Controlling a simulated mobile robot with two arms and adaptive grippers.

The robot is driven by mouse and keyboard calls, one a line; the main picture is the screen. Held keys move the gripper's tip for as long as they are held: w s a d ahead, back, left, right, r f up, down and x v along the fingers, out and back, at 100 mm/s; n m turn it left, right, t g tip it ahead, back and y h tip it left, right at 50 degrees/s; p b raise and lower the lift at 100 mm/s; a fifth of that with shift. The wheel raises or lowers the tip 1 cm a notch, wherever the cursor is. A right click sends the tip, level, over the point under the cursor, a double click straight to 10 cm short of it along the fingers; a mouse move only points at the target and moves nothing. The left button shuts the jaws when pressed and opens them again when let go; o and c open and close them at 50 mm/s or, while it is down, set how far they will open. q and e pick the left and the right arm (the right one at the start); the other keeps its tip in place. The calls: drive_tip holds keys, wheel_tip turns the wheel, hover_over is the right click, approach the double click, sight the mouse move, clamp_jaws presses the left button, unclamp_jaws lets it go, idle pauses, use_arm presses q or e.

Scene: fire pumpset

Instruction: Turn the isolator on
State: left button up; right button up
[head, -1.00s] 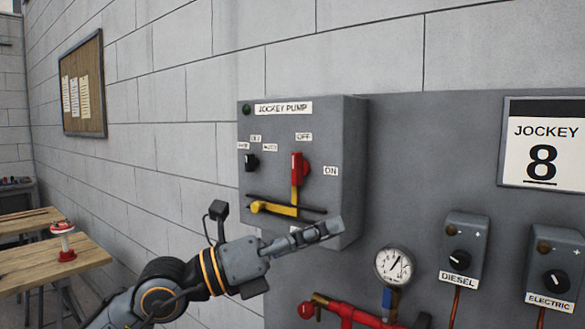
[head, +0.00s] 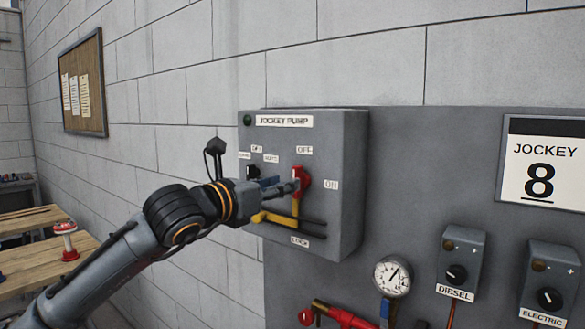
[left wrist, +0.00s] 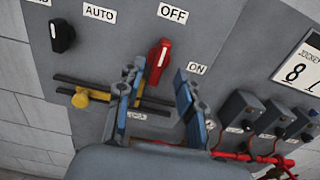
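The isolator is a red handle (head: 303,180) on the grey jockey pump box (head: 345,215); it points up towards the OFF label (head: 304,149). The ON label (head: 331,185) is to its right. A yellow sliding piece (head: 268,217) sits in slots below, with an upright part under the handle. My left gripper (head: 290,187) is at the box front beside the handle. In the left wrist view its fingers (left wrist: 160,72) are open, with the red handle (left wrist: 160,58) showing between them. I cannot tell whether they touch it. My right gripper is not in view.
The DIESEL (head: 463,265) and ELECTRIC (head: 548,285) switch boxes, a gauge (head: 393,276) and red pipework (head: 345,316) are lower right. A wooden table (head: 45,255) stands at left.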

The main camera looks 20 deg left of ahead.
use_arm(q)
drive_tip(key=p+x, duration=0.1)
drive_tip(key=x, duration=0.3)
drive_tip(key=shift+w+p, duration=0.2)
drive_tip(key=shift+p, duration=0.1)
drive_tip(key=shift+c, duration=0.2)
drive_tip(key=shift+s, duration=0.1)
clamp_jaws()
